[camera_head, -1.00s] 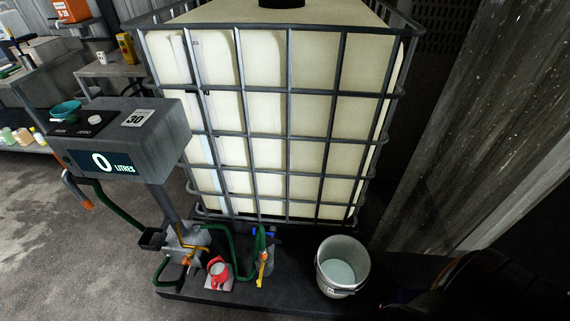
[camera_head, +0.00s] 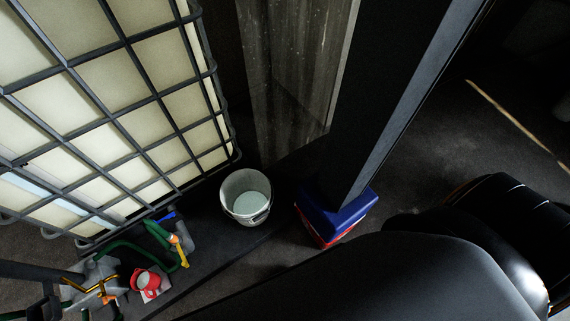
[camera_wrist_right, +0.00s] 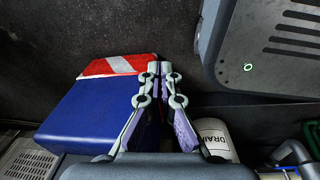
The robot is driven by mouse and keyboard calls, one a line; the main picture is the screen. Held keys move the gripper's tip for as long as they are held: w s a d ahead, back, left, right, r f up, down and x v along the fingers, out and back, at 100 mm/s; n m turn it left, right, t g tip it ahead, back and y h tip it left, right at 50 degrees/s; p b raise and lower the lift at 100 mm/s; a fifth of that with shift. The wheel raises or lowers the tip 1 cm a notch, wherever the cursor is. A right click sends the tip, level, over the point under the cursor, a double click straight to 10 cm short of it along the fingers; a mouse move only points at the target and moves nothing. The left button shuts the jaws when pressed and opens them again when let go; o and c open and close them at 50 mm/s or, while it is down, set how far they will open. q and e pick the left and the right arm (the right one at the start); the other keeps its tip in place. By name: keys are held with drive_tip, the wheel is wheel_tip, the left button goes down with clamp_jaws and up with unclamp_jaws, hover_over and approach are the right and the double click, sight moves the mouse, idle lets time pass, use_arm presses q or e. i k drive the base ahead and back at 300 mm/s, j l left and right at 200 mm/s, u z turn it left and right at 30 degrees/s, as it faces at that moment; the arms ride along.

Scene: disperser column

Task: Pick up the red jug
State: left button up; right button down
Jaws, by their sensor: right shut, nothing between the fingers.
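The small red jug (camera_head: 147,281) stands upright near the lower left of the head view, on a pale square plate (camera_head: 158,293) at the dark platform. It looks whitish inside. A hose and a yellow-handled tap are near it. My right gripper (camera_wrist_right: 160,72) shows in the right wrist view, with its fingers together and nothing between them. It is in front of a blue block with a red and white striped part, and the jug is not seen in that view. My left gripper is not in view.
A white bucket (camera_head: 246,208) stands right of the jug. The caged tank (camera_head: 110,100) rises behind. A dark post stands on a blue and red base (camera_head: 336,215), right of the bucket. In the wrist view, a white container marked DRAIN (camera_wrist_right: 215,138) is right of my fingers.

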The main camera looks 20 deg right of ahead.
sight(144, 280)
drive_tip(key=z, duration=0.1)
drive_tip(key=u, duration=1.85)
